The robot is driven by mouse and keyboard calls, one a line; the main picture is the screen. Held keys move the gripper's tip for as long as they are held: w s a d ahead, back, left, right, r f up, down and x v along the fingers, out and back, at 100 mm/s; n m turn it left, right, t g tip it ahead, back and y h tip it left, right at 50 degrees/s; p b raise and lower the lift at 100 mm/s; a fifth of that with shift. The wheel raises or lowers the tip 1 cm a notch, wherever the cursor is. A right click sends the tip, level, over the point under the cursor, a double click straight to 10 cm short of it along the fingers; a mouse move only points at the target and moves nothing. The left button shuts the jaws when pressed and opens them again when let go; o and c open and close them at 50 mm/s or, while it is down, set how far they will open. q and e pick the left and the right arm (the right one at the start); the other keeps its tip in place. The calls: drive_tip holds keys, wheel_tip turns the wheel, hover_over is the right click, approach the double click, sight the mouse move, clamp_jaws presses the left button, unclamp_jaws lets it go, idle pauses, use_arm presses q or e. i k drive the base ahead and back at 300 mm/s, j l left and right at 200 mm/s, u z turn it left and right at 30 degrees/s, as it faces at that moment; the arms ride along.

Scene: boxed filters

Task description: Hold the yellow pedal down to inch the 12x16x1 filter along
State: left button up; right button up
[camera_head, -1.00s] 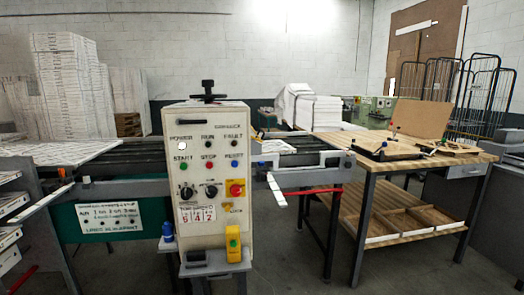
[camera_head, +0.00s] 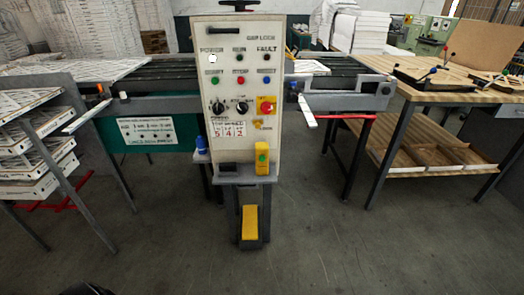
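The yellow pedal (camera_head: 250,222) sits low in a dark housing at the foot of the control cabinet (camera_head: 239,90), near the floor. Nothing touches it. A white filter panel (camera_head: 97,70) lies on the conveyor (camera_head: 170,82) left of the cabinet, and another pale panel (camera_head: 305,67) lies on the right part. I cannot read a size on either, so I cannot tell which is the 12x16x1 filter. Neither gripper shows; a dark shape at the bottom left edge is too cut off to identify.
A yellow box with a green button (camera_head: 262,158) hangs on the cabinet's lower right, above the pedal. A rack of filters (camera_head: 35,150) stands at left. A wooden workbench (camera_head: 450,85) stands at right. The floor in front of the pedal is clear.

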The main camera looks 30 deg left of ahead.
sight(250, 230)
drive_tip(key=j+u, duration=0.15)
drive_tip(key=u, duration=0.9)
drive_tip(key=i+l, duration=0.15)
drive_tip(key=l, duration=0.2)
drive_tip(key=i+l, duration=0.2)
drive_tip(key=l, duration=0.15)
drive_tip(key=i+l, duration=0.15)
drive_tip(key=l, duration=0.25)
drive_tip(key=i+l, duration=0.2)
drive_tip(key=l, duration=0.15)
drive_tip(key=i+l, duration=0.15)
drive_tip(key=l, duration=0.2)
drive_tip(key=i+l, duration=0.15)
drive_tip(key=l, duration=0.2)
drive_tip(key=l+z, duration=0.05)
